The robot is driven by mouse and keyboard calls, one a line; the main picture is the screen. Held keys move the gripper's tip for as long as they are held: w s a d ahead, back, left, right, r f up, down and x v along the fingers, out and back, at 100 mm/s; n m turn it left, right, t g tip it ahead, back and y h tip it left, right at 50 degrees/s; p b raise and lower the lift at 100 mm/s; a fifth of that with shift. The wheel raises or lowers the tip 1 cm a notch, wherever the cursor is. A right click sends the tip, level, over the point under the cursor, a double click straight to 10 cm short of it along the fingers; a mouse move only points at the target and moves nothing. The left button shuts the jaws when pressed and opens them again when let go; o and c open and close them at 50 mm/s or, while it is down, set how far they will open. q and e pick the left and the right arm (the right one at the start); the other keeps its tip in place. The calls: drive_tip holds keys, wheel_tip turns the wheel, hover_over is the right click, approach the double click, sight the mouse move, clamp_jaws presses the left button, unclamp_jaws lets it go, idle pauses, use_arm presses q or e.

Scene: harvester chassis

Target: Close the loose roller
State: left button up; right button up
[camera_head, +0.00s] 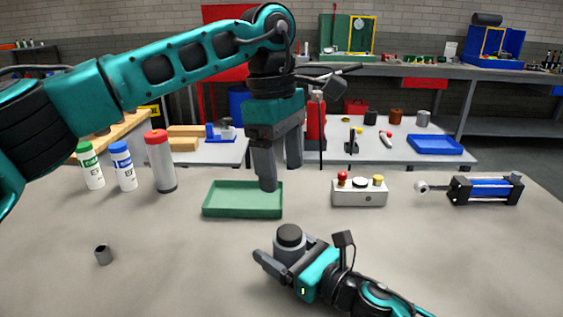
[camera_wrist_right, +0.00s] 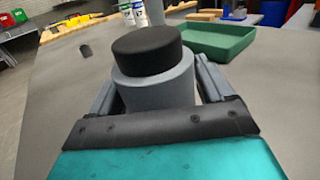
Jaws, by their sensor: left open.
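A grey roller body (camera_head: 290,255) with a dark round cap (camera_head: 289,235) stands upright at the front middle. In the right wrist view the dark cap (camera_wrist_right: 147,50) sits on top of the grey body (camera_wrist_right: 158,90). My right gripper (camera_head: 283,258) comes in from the lower right, with its fingers either side of the body and apparently against it. The lower part of the body is partly hidden by the gripper. My left gripper (camera_head: 281,168) points down, open and empty, over the back right of the green tray (camera_head: 228,212).
A small grey hollow cylinder (camera_head: 104,254) lies front left. Green-capped, blue-capped and red-capped bottles (camera_head: 160,162) stand back left. A button box (camera_head: 359,192) and a blue cylinder unit (camera_head: 485,189) are at right. The tray looks empty where visible.

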drive_tip(key=shift+o, duration=1.3)
drive_tip(key=b+v, duration=0.1)
drive_tip(key=v, duration=1)
drive_tip(key=shift+s+d+f, duration=0.1)
drive_tip(key=shift+s+d, duration=0.1)
drive_tip(key=shift+d, duration=0.05)
drive_tip(key=shift+s+d, duration=0.45)
drive_tip(key=shift+d, duration=0.05)
